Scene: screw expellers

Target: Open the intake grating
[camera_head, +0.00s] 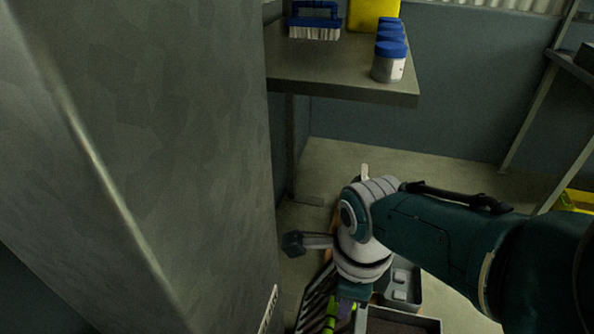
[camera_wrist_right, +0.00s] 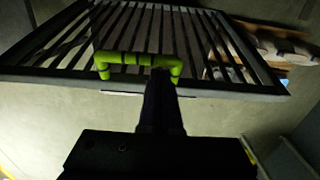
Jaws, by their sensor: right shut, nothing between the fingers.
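The intake grating is a dark frame of parallel bars. It shows at the bottom of the head view (camera_head: 315,296) and across the upper part of the right wrist view (camera_wrist_right: 215,85). Its bright green handle (camera_wrist_right: 130,58) sits near one edge in the wrist view, and a bit of green shows in the head view (camera_head: 330,318). My right gripper (camera_wrist_right: 163,78) is shut, with its dark fingers at the right part of the handle; I cannot tell whether they touch it. In the head view its lower part (camera_head: 347,312) is partly cut off. My left gripper is not in view.
A large grey metal body (camera_head: 150,130) fills the left. A shelf (camera_head: 340,75) holds a blue brush (camera_head: 314,22), a yellow container (camera_head: 370,12) and blue-lidded jars (camera_head: 389,62). A grey tray (camera_head: 405,280) lies below my right arm. The floor (camera_head: 420,170) behind the arm is clear.

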